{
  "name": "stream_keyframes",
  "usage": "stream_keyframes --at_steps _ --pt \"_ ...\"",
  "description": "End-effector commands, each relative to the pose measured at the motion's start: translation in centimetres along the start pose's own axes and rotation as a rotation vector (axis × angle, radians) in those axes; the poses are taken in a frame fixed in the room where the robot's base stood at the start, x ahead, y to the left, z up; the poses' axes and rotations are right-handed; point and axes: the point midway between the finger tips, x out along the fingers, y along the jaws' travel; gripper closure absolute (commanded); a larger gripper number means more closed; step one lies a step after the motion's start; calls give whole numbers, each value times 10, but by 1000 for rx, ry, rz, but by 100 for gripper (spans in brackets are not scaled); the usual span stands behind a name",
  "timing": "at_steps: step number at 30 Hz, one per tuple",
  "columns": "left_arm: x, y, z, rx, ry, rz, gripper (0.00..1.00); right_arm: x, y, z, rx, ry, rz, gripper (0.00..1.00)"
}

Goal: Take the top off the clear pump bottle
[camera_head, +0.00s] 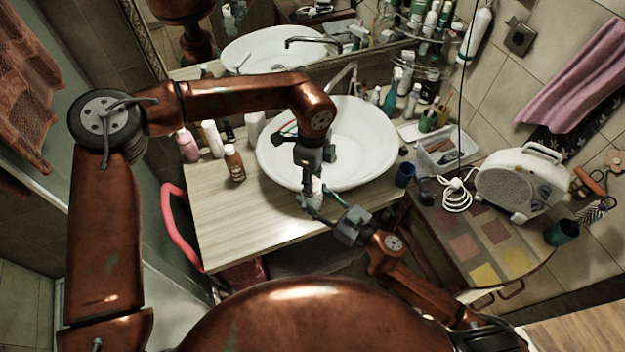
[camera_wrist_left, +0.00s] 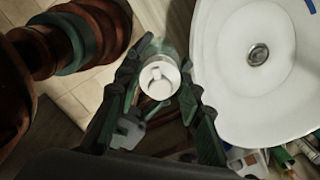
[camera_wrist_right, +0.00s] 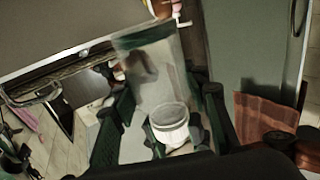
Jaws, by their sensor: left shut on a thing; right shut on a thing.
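The clear pump bottle shows as a see-through body (camera_wrist_right: 150,70) with a white round part (camera_wrist_right: 168,122) in the right wrist view. In the head view it is a small pale shape (camera_head: 317,187) in front of the basin, mostly hidden by the grippers. My left gripper (camera_head: 313,172) reaches down from above and is shut around the white top (camera_wrist_left: 158,80), which it frames in the left wrist view. My right gripper (camera_head: 321,203) comes from the front right, lower down, and is shut on the bottle. I cannot tell whether top and body are apart.
The white basin (camera_head: 350,140) is just behind the grippers. A brown bottle (camera_head: 234,163) and other bottles stand on the wooden counter (camera_head: 225,215) at left. A blue cup (camera_head: 405,175), a clear organizer (camera_head: 445,152) and a white heater (camera_head: 520,185) are at right. The counter's front left is clear.

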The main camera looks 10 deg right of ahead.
Motion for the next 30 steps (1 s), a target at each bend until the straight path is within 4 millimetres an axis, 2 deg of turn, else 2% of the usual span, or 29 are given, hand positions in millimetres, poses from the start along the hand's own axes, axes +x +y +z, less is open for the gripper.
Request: stream_keyframes --at_steps 20,30 --pt "0 0 3 -12 -5 0 95 0 2 1 1 -2 5 100" --pt "-10 0 3 -12 -5 0 95 0 3 2 2 -4 7 100"
